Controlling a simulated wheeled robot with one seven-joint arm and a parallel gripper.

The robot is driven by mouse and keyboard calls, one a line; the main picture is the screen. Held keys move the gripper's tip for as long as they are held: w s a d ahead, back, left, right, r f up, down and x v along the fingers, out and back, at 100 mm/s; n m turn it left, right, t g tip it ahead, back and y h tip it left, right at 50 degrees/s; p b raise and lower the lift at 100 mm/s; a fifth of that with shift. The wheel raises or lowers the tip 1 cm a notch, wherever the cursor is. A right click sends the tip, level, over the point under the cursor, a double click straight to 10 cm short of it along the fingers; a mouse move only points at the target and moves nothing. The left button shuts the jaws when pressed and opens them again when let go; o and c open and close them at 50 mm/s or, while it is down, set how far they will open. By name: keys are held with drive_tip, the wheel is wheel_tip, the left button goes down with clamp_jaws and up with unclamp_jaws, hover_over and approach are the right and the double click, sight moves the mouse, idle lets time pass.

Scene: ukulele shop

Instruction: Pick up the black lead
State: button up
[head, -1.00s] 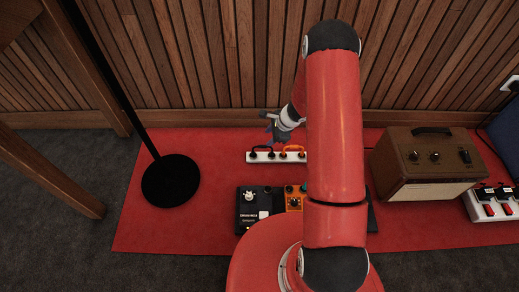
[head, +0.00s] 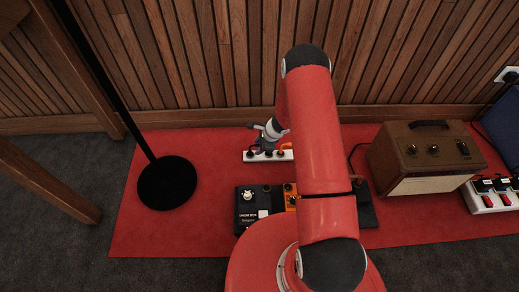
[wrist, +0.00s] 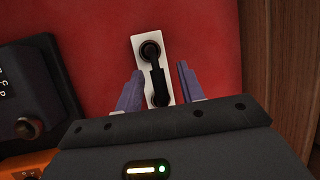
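The black lead (wrist: 155,74) is a short cable with two round plugs, lying along a white strip (wrist: 140,42) on the red mat. In the wrist view it runs between the two fingers of my gripper (wrist: 161,70), which are apart with red mat showing on both sides of the strip. I cannot tell whether the fingers have come down level with the lead. In the head view my gripper (head: 266,133) is over the left part of the strip (head: 282,156) and hides most of the black lead.
A black pedal (head: 252,207) and an orange pedal (head: 290,196) stand in front of the strip. A brown amplifier (head: 425,155) stands to the right, a black stand base (head: 167,182) to the left. The slatted wall (head: 200,60) is close behind.

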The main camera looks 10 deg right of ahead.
drive_tip(key=shift+c, duration=0.5)
clamp_jaws()
